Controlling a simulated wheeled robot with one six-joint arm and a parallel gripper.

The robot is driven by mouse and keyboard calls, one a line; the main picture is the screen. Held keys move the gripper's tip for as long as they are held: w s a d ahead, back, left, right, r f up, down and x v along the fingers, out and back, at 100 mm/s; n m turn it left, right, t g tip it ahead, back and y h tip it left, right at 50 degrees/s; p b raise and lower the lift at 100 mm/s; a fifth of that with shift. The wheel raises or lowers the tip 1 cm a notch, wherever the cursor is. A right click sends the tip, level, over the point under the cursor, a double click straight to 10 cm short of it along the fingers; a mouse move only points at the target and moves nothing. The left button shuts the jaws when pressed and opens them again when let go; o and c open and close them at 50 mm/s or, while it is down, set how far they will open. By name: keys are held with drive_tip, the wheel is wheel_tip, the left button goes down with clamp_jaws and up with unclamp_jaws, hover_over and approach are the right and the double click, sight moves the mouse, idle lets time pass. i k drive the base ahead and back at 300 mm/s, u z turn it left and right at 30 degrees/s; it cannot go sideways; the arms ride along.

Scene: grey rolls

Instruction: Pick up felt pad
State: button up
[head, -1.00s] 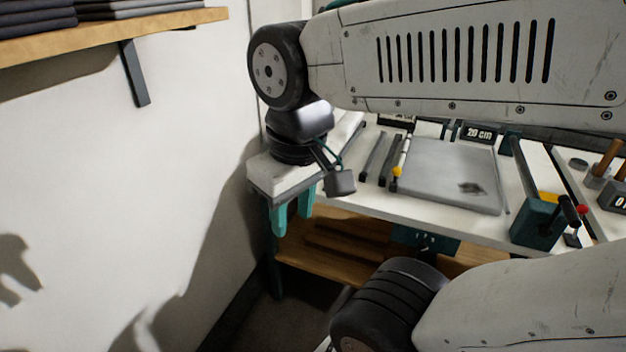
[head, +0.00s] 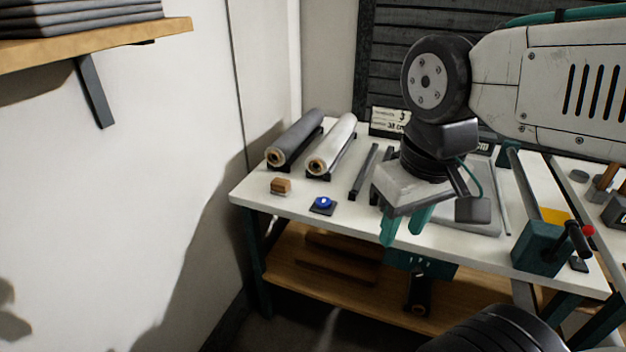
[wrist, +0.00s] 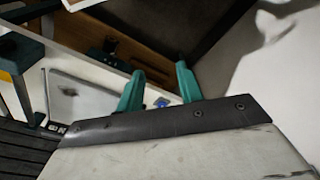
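No item in view is surely the felt pad. A flat grey board (head: 455,217) lies on the white workbench (head: 300,205), mostly hidden behind my gripper. In the wrist view the board (wrist: 85,107) shows a small dark patch (wrist: 69,92), which could be the pad or a mark. My gripper (head: 404,228) hangs over the bench's front edge. Its two teal fingers stand apart with nothing between them, and they also show in the wrist view (wrist: 160,72).
A grey roll (head: 295,139) and a white roll (head: 331,145) lie at the back left. A brown block (head: 281,186) and a blue round item (head: 323,202) sit in front. A teal crank unit (head: 540,246) stands right. A wall shelf (head: 100,42) holds stacked grey sheets (head: 85,15).

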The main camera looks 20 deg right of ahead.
sight(279, 186)
drive_tip(key=z, duration=0.05)
drive_tip(key=i, duration=0.45)
drive_tip(key=k, duration=0.85)
drive_tip(key=u, duration=0.6)
drive_tip(key=i, duration=1.25)
drive_tip(key=z, duration=0.9)
